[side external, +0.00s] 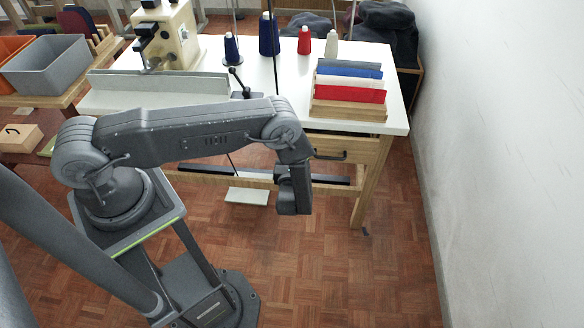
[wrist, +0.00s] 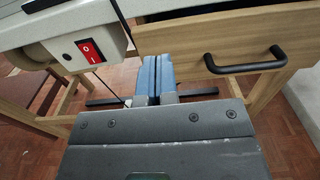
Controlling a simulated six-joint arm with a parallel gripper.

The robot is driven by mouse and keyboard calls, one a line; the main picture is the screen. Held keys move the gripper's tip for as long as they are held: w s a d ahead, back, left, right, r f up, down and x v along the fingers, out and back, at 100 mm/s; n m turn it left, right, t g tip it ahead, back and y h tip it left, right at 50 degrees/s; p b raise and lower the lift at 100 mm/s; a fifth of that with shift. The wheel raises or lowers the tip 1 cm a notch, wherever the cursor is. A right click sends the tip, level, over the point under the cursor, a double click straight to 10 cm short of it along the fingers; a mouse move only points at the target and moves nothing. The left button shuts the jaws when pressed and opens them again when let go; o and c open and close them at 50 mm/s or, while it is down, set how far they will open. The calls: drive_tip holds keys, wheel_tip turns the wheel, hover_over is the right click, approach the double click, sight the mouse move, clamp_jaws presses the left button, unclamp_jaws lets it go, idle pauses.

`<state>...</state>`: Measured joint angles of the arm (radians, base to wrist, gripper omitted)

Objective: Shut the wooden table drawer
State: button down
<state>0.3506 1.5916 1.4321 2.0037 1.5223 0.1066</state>
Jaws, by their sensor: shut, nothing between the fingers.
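The wooden drawer (side external: 368,148) sits under the right part of the white table top in the side external view. Its pale wood front (wrist: 190,42) fills the upper right of the wrist view, with a black bar handle (wrist: 246,61). A narrow dark strip shows above the front; how far out the drawer stands is hard to judge. My gripper (side external: 294,202) hangs pointing down in front of the table, to the left of the handle and lower. In the wrist view its fingers (wrist: 157,80) are together and empty, left of the handle and apart from it.
The white table (side external: 290,80) carries a sewing machine (side external: 168,35), thread cones and a stack of folded cloths (side external: 349,85). A red switch (wrist: 90,51) hangs under the table, left of the drawer. A white wall (side external: 480,130) is at right; the floor before the drawer is clear.

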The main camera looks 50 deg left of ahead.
drive_tip(key=x, duration=0.6)
